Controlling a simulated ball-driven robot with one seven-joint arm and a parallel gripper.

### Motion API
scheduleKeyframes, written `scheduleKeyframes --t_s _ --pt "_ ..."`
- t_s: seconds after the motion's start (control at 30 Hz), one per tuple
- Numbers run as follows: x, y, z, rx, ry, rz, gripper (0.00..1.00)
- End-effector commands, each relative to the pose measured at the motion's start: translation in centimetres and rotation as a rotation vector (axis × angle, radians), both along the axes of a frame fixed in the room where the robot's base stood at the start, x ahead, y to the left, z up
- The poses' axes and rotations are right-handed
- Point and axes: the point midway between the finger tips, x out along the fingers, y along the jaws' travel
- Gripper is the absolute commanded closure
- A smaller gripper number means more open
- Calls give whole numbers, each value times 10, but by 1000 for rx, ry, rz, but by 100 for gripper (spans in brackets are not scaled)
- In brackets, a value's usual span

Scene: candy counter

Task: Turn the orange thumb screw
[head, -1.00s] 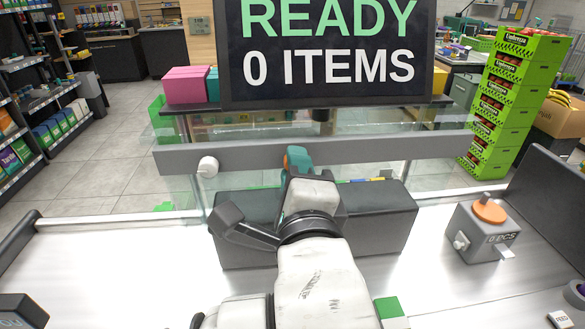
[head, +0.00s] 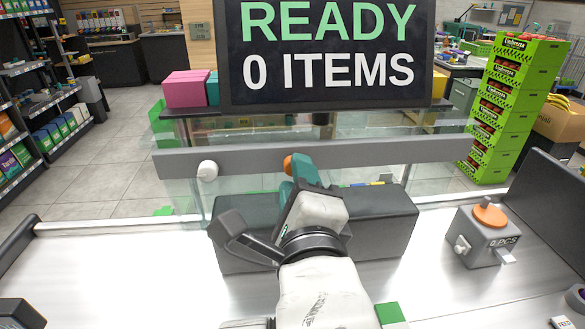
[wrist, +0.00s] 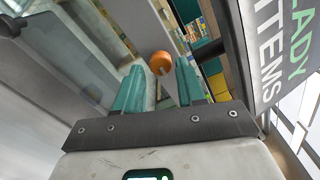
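The orange thumb screw (head: 288,165) sits on the grey horizontal rail (head: 400,151), partly hidden behind my teal gripper (head: 303,168) in the head view. In the wrist view the screw (wrist: 160,63) shows as a round orange knob in the gap between the tips of my teal fingers (wrist: 160,72). The fingers are apart, with visible space on both sides of the screw. I cannot tell how far its head reaches between the tips.
A white knob (head: 207,170) is at the rail's left end. A dark grey block (head: 380,222) lies below the rail. A grey box with an orange disc top (head: 489,213) stands at right. The READY sign (head: 330,50) rises behind the rail. The white counter (head: 120,270) is clear at left.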

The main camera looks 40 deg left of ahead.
Motion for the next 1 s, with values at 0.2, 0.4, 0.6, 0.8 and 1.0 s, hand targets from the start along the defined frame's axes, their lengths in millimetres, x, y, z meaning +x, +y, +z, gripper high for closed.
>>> scheduleKeyframes --t_s 0.2,0.4,0.6,0.8,1.0 --pt "-11 -12 1 1 -1 1 61" --pt "-20 -22 0 1 -1 1 61" --pt "-23 -26 1 2 -1 0 61" --pt "-23 -26 1 1 -1 1 61" --pt "-23 -26 1 1 -1 1 61"
